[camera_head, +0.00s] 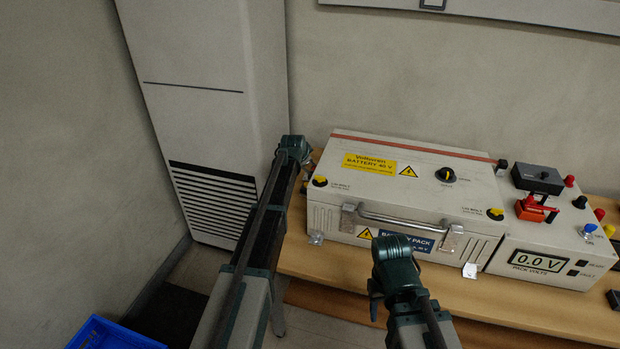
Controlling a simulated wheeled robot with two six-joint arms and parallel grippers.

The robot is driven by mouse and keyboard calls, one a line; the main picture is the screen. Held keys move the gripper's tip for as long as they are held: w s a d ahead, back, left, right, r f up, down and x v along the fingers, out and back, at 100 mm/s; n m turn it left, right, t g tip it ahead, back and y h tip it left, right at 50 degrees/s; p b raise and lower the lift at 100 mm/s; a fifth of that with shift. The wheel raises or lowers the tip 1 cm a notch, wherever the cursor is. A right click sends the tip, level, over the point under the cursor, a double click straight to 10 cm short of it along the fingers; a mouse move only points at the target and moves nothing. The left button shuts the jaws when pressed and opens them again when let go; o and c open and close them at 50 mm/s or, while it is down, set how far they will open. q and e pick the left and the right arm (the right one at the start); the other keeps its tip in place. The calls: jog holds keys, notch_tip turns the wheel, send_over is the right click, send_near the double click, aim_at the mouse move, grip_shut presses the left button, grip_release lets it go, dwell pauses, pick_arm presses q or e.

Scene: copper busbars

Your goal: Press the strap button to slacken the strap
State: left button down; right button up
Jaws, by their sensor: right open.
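A white battery case (335,178) stands on a wooden bench. A red-brown strip (415,146), perhaps the strap, runs along the back of its lid. My right gripper (374,298) is open in front of the case, low in the view and apart from the dark red piece. It is small and partly hidden by my arm. My left arm reaches up to the case's left end; its gripper (305,172) is too unclear to read.
A meter box (500,262) reading 0.0 V stands right of the case, with a black block (537,178), a red clamp (530,209) and coloured terminals. The case has a metal front handle (400,220). A blue crate (112,333) is on the floor at lower left.

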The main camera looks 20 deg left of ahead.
pick_arm(q)
jog(key=shift+w, duration=0.25)
notch_tip(320, 180, down, 9)
jog(key=b, duration=0.8)
jog(key=shift+r+b, duration=0.15)
jog(key=shift+b, duration=0.25)
dwell(1.6)
jog(key=shift+f+b, duration=0.4)
jog(key=shift+f+b, duration=0.55)
jog(key=shift+b, duration=0.05)
dwell(0.7)
jog(key=shift+r, duration=0.1)
jog(key=shift+r+p, duration=0.9)
jog(key=shift+p, duration=0.1)
